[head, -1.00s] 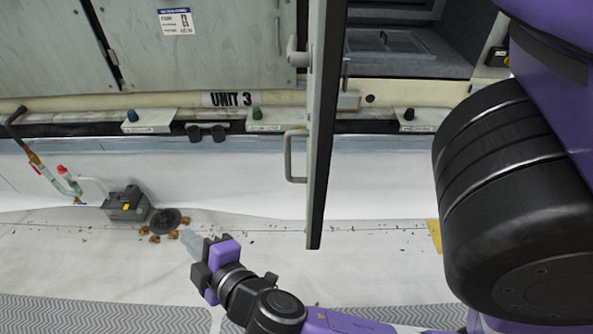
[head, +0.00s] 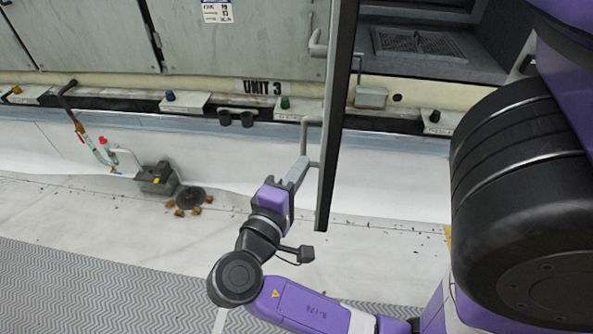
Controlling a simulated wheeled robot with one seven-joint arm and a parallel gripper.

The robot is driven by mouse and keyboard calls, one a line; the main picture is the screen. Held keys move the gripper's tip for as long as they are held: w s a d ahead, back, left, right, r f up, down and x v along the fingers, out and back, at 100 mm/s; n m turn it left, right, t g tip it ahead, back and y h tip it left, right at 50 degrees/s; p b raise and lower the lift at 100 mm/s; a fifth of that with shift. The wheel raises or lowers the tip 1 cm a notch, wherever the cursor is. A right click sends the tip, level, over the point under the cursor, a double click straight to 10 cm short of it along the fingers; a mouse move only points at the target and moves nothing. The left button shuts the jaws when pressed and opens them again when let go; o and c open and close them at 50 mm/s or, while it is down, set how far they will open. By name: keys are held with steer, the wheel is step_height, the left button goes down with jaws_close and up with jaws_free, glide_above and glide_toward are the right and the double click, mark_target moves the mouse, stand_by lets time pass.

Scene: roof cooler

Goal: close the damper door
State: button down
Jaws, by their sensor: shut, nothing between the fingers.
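The damper door (head: 337,120) stands open, seen nearly edge-on as a tall grey panel swung out from the unit. A bent grey handle (head: 306,133) sticks out from its left face, with a latch knob (head: 316,44) higher up. My gripper (head: 299,170) is shut and empty. Its fingertips are left of the door and overlap the lower end of the handle in the picture. I cannot tell whether they touch it.
The dark opening of the unit (head: 420,45) with a grille lies right of the door. A UNIT 3 label (head: 264,87) is on the ledge. A small grey box (head: 156,180) and a drain (head: 190,197) with brown debris sit on the roof at left.

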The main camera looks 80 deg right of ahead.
steer(key=p+x, duration=0.1)
steer(key=x, duration=0.5)
steer(key=shift+d, duration=0.15)
